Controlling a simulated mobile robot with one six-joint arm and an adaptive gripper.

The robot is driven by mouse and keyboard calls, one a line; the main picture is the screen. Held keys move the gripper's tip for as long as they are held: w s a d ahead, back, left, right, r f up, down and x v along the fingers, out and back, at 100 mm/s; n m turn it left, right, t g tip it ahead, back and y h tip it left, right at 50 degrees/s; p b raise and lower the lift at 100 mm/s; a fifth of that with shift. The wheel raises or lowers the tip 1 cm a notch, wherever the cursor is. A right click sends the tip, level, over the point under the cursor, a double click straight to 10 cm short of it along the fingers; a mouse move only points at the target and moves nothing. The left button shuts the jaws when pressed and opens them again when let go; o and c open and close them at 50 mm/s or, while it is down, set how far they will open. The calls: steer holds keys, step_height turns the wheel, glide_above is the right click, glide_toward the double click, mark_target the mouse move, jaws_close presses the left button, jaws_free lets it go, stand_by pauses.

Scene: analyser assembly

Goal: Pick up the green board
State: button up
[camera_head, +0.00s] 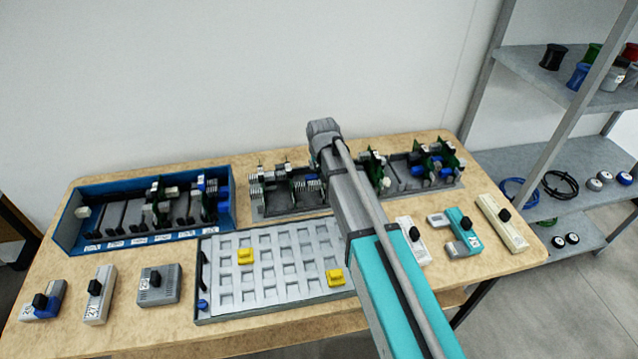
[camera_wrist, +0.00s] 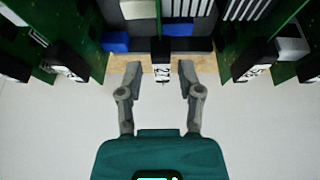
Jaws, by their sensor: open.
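Several green boards stand upright in the grey rack (camera_head: 268,208) at the back of the table, with one green board (camera_head: 378,168) just right of my arm. In the wrist view, a dark handle with a white numbered label (camera_wrist: 162,72) stands between the fingers of my gripper (camera_wrist: 160,76). The fingers are open, one on each side of the handle, with gaps showing. Large green boards show at the left (camera_wrist: 90,35) and the right (camera_wrist: 232,45). The board behind the middle handle is seen nearly edge-on. My gripper is hidden behind my arm in the head view.
A blue box (camera_head: 68,232) with more boards stands at the back left. A grey tray (camera_head: 262,312) with two yellow pieces (camera_head: 245,257) lies in front. Small modules with black knobs line both sides. A metal shelf (camera_head: 565,165) stands right of the table.

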steer(key=shift+w+f, duration=0.1)
steer(key=shift+f, duration=0.15)
stand_by(0.3)
steer(key=shift+b+x, duration=2.45)
steer(key=shift+x, duration=0.05)
steer(key=shift+a, duration=0.1)
jaws_close()
